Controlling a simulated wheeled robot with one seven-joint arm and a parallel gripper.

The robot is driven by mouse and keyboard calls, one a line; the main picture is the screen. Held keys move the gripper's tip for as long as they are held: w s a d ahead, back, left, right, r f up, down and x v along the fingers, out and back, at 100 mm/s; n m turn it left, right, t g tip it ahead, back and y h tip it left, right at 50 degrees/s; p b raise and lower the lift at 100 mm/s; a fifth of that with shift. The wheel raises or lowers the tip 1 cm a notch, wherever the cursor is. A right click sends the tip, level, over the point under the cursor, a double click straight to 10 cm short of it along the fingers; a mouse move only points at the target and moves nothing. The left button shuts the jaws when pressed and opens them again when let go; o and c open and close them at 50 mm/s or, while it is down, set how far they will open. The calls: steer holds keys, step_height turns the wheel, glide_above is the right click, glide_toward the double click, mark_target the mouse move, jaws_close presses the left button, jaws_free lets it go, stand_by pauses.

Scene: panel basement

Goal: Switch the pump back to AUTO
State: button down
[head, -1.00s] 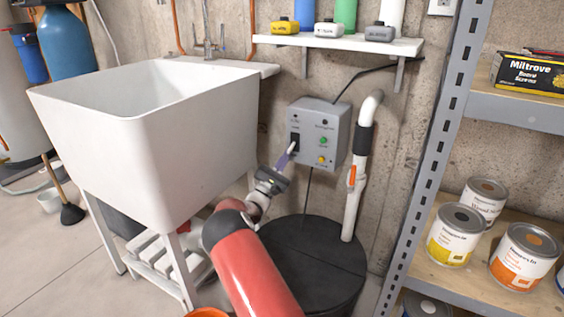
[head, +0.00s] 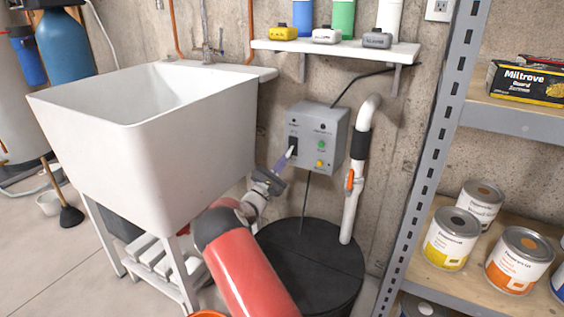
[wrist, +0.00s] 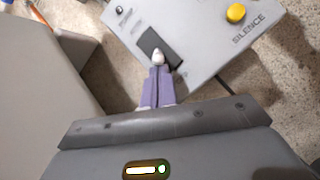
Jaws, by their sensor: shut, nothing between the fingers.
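The grey pump control box (head: 318,135) is on the concrete wall between the sink and the white pipe. In the wrist view the purple fingers (wrist: 158,75) meet at a pale switch lever (wrist: 159,56) on the black plate (wrist: 156,44). I cannot tell whether they touch it. The switch position labels are unreadable.
The white sink (head: 150,130) stands close on the left of my arm. The white pipe (head: 355,185) with an orange valve handle rises on the right from the black pit lid (head: 310,260). A shelf (head: 340,48) with bottles is above, and a metal rack (head: 430,160) is at the right.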

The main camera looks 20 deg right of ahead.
steer(key=shift+s+a+r+y+p, duration=0.1)
steer(key=shift+a+r+y+p, duration=0.1)
steer(key=shift+r+y+p, duration=0.35)
steer(key=shift+s+a+r+n+g+y+p, duration=0.2)
steer(key=shift+r+g+y+p, duration=0.1)
steer(key=shift+r+y+p, duration=0.25)
steer(key=shift+s+a+r+n+g+y+p, duration=0.15)
steer(key=shift+r+g+y+p, duration=0.15)
steer(key=shift+r+y+p, duration=0.2)
step_height(320, 180, down, 4)
steer(key=w+a+b, duration=0.1)
steer(key=a+b, duration=0.2)
steer(key=s+a+r, duration=0.3)
steer(key=s+a, duration=0.2)
steer(key=a, duration=0.3)
